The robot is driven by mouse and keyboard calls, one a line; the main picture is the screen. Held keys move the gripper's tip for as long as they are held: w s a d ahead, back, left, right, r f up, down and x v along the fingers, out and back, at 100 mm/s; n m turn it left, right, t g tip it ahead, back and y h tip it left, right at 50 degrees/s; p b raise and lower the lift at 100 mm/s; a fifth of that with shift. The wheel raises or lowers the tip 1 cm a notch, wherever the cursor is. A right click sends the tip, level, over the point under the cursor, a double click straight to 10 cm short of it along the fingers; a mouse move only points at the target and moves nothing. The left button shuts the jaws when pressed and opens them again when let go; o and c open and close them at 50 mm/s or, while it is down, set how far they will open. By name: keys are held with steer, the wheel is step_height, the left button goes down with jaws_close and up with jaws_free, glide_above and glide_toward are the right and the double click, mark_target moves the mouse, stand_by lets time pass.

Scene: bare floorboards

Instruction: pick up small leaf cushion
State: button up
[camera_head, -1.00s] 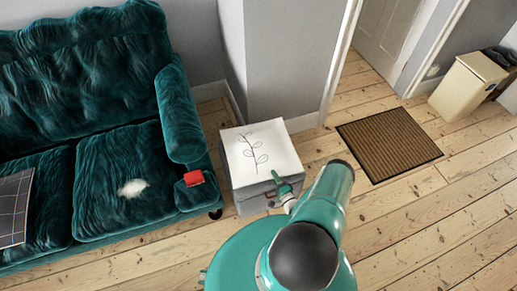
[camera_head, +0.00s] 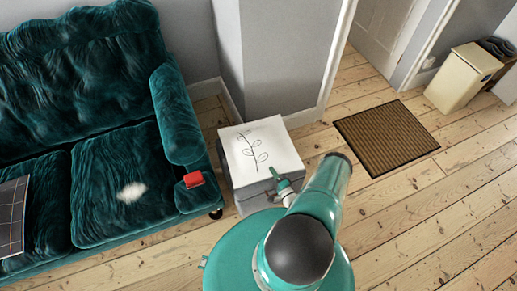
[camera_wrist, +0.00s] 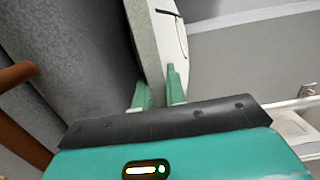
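The small leaf cushion (camera_head: 243,160) is white with a dark leaf sprig drawn on it. It lies on top of a grey box-like stand (camera_head: 250,203) beside the sofa. My gripper (camera_head: 281,181) is at the cushion's near right edge, with one finger over its top. In the wrist view the green fingers (camera_wrist: 159,92) are close together, one on each side of the cushion's pale edge (camera_wrist: 152,50), and look closed on it. The contact at the fingertips is small and partly hidden.
A teal velvet sofa (camera_head: 120,165) stands left of the stand, with a red item (camera_head: 193,179) on its front edge. A wall corner (camera_head: 280,60) is close behind. A brown doormat (camera_head: 386,138) and a cream bin (camera_head: 464,78) are to the right. Floorboards between are clear.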

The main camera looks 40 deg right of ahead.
steer(key=shift+r, duration=0.15)
jaws_close()
steer(key=shift+r, duration=0.5)
step_height(320, 180, up, 2)
steer(key=shift+r, duration=0.15)
steer(key=s+a+r, duration=0.9)
steer(key=s+r, duration=0.1)
steer(key=s, duration=0.1)
step_height(320, 180, up, 16)
steer(key=shift+d+f, duration=0.15)
steer(key=shift+f, duration=0.1)
